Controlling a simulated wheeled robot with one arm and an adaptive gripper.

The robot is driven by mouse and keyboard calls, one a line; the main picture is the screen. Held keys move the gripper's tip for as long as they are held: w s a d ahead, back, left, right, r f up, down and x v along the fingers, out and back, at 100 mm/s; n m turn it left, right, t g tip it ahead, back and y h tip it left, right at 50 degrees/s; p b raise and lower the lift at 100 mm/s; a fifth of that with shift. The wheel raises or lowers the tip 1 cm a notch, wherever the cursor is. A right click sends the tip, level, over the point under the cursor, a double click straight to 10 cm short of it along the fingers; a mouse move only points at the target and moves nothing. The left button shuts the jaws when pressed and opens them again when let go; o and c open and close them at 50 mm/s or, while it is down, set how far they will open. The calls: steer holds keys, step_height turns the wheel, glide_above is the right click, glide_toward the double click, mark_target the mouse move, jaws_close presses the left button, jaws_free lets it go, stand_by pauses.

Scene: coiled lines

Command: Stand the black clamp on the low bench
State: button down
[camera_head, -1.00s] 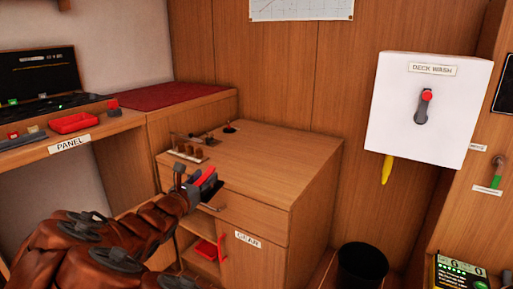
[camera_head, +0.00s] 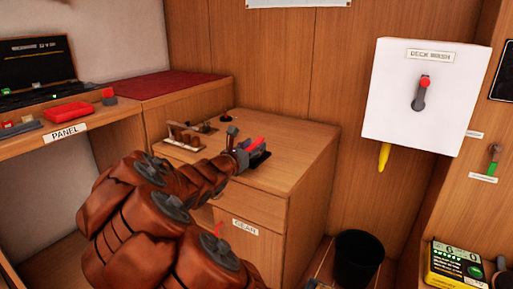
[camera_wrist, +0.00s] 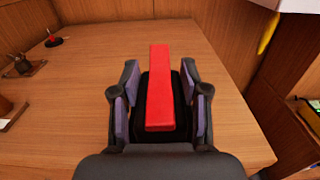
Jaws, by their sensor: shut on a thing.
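The black clamp (camera_wrist: 160,85), a dark body with a long red bar along its top, sits between the fingers of my gripper (camera_wrist: 158,108) in the wrist view. My gripper (camera_head: 246,157) is shut on it in the head view, over the top of a wooden cabinet-like bench (camera_head: 297,147) labelled GEAR. The clamp's dark part (camera_head: 261,160) shows just past the fingertips. I cannot tell whether its underside touches the wood. My fingers and palm hide part of the clamp.
A small rack with brown pegs (camera_head: 184,138) and a red-knobbed lever (camera_head: 226,116) stand on the bench's left and back. The bench top right of the clamp is clear. A black bin (camera_head: 358,257) stands on the floor. The white DECK WASH box (camera_head: 392,95) hangs on the wall.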

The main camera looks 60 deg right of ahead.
steer(key=w+d, duration=0.1)
steer(key=d, duration=0.2)
steer(key=w+d+b, duration=0.1)
steer(key=w+d, duration=0.1)
steer(key=d, duration=0.1)
steer(key=w+d+f, duration=0.1)
steer(key=d, duration=0.2)
steer(key=shift+w, duration=0.25)
steer(key=shift+f+b, duration=1.15)
steer(key=shift+f, duration=0.45)
steer(key=shift+f, duration=0.15)
steer(key=c, duration=0.6)
jaws_free()
steer(key=shift+a, duration=0.1)
steer(key=a+p, duration=0.1)
steer(key=a, duration=0.7)
steer(key=a+p, duration=0.1)
steer(key=a, duration=0.3)
steer(key=shift+s+p, duration=0.3)
steer(key=shift+p, duration=0.05)
